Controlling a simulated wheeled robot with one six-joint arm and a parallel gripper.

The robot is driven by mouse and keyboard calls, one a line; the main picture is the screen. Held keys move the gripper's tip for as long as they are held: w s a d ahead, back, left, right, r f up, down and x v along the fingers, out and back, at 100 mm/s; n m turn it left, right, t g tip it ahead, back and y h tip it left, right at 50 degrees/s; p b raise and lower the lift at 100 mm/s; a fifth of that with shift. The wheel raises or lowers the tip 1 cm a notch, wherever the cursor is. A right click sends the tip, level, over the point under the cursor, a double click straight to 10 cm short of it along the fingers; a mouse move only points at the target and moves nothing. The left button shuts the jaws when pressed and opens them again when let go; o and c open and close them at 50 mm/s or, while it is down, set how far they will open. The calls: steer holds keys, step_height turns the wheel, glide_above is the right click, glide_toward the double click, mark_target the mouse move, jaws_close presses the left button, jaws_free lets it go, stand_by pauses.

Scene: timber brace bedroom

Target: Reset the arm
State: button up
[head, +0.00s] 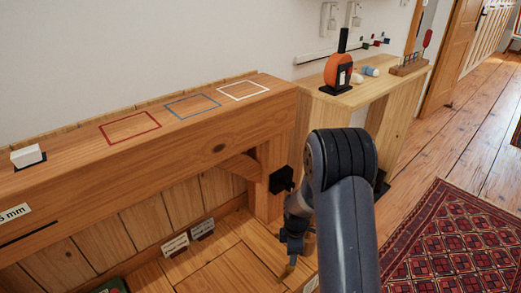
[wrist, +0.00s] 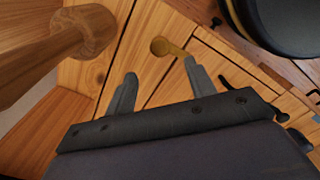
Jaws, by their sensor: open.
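My arm reaches down in the right half of the head view, beside the timber beam. My gripper (head: 288,252) hangs low there, next to the post under the beam. In the wrist view my gripper (wrist: 158,82) shows its two fingers spread apart. A brass-coloured round-ended piece (wrist: 168,47) appears just beyond the fingertips, close to the right finger. I cannot tell whether it touches the finger. Nothing is clearly held between the fingers.
The beam (head: 190,136) carries a white block (head: 26,156) and red, blue and white outlines. A wooden side table (head: 384,96) holds an orange object (head: 338,72) and small items. A brace (head: 240,166) and post (head: 270,185) stand close to my gripper. A patterned rug (head: 450,240) lies right.

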step_height(320, 180, down, 9)
steer(key=shift+b, duration=1.1)
steer(key=shift+r+m, duration=0.2)
steer(key=shift+m, duration=0.1)
